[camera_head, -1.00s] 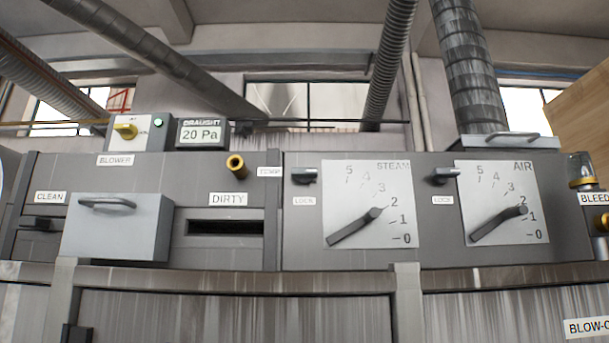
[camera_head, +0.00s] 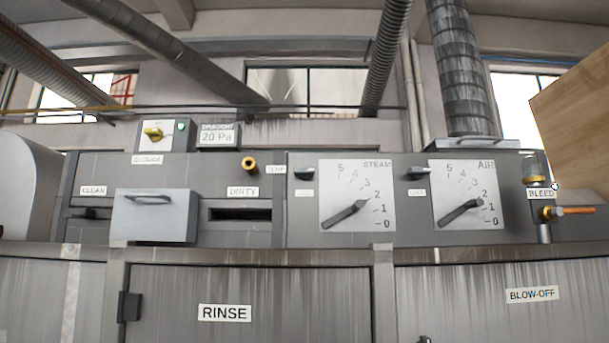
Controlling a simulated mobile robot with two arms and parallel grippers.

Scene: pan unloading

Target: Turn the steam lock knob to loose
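The steam lock knob (camera_head: 304,173) is a small dark knob above a LOCK label, just left of the STEAM dial plate (camera_head: 334,187). Its handle points sideways. The steam lever (camera_head: 345,215) is dark and lies on the plate, its tip near the 2 mark. A similar air lock knob (camera_head: 418,173) sits left of the AIR dial plate (camera_head: 445,172). The air lever (camera_head: 461,212) points up to the right, near the 2. Neither of my grippers shows in the view.
A grey box with a handle (camera_head: 155,222) juts out at the left beside the DIRTY slot (camera_head: 240,214). A brass valve with an orange handle (camera_head: 547,212) sticks out at the right. A wooden panel (camera_head: 577,125) stands at the right edge. RINSE (camera_head: 225,313) and BLOW-OFF doors lie below.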

